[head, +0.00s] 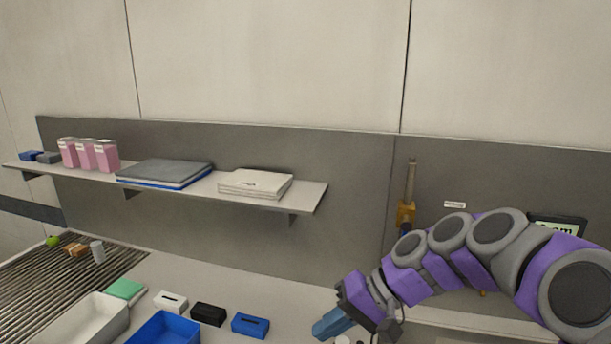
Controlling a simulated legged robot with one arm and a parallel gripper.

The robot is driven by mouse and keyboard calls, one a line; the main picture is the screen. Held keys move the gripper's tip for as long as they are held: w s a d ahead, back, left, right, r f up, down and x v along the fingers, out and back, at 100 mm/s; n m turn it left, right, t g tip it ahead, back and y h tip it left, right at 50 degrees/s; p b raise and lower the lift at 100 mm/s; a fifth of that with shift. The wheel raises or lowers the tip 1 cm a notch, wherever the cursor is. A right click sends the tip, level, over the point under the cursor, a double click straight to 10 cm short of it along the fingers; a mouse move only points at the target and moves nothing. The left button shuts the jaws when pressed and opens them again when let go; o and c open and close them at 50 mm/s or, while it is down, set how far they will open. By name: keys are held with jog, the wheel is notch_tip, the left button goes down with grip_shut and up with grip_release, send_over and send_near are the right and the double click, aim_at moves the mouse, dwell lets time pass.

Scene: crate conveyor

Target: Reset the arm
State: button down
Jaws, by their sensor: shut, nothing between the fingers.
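My arm reaches in from the right edge, purple and grey, bent in an arc over the right part of the counter. My gripper (328,328) is at its end, low in the picture right of centre. The lowest part of the hand is close to the bottom edge of the view.
A conveyor (45,293) at left carries small items. A white crate (70,320) and a blue crate (165,331) stand at the front. White and black slotted boxes (209,314) are behind them. A wall shelf (313,197) holds pink containers and stacks. A screen (560,226) is behind my arm.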

jog(key=s+d+f+h, duration=0.3)
jog(key=s, duration=0.5)
jog(key=s+d+f+g+h, duration=0.1)
jog(key=s+d+f+h, duration=0.2)
jog(key=s, duration=0.6)
jog(key=s+d+f+h, duration=0.3)
jog(key=s+d+f, duration=0.1)
jog(key=s, duration=0.4)
jog(key=shift+s+d+f+g, duration=0.3)
jog(key=shift+s+f+g, duration=0.1)
jog(key=shift+f, duration=0.1)
